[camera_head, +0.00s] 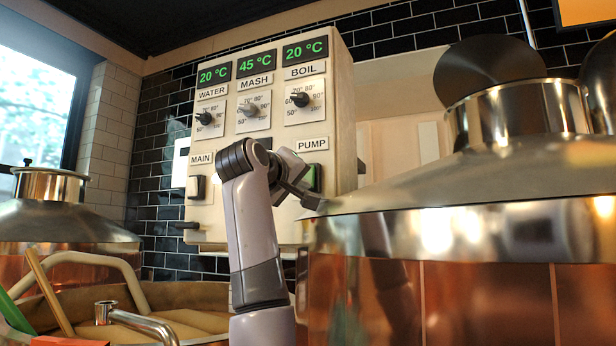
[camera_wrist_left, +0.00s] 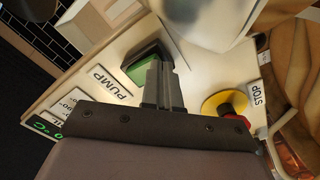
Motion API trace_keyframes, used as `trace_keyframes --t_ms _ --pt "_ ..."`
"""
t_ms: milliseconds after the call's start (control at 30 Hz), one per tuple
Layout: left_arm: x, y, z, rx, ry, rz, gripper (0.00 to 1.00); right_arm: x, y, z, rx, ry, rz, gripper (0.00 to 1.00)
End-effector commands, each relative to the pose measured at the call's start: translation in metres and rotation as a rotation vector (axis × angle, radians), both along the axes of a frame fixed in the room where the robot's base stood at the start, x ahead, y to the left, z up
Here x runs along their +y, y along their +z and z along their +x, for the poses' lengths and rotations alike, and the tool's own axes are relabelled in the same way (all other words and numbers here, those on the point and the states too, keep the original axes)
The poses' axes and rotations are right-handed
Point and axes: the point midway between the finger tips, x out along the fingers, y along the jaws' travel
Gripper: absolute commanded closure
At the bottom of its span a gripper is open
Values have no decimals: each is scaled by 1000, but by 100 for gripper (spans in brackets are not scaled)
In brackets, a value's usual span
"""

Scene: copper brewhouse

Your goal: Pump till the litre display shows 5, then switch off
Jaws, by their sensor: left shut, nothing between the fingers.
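The pale control panel (camera_head: 236,160) hangs on the tiled wall in the head view. Its PUMP label (camera_head: 312,145) is at the lower right, also visible in the left wrist view (camera_wrist_left: 113,84). The green pump switch (camera_head: 315,178) in its dark frame is partly hidden by my left gripper (camera_head: 308,193). In the left wrist view my left gripper (camera_wrist_left: 164,72) is shut and empty, its tips right at the green pump switch (camera_wrist_left: 139,69). I cannot tell whether they touch it. No litre display can be made out. My right gripper is not in view.
A red stop button (camera_wrist_left: 228,109) on a yellow disc sits beside the fingers. The MAIN switch (camera_head: 197,187) and temperature knobs (camera_head: 301,99) are on the panel. A large copper kettle (camera_head: 450,290) stands close on the right, another (camera_head: 60,220) at left.

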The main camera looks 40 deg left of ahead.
Motion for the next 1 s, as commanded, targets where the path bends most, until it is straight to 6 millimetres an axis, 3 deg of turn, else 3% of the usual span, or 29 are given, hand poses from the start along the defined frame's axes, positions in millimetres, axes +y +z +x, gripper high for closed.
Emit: trace_keyframes --t_ms 633,1000 --pt "2 0 5 -1 0 0 100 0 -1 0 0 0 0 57" --pt "-11 -2 -34 -3 1 1 100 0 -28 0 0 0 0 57"
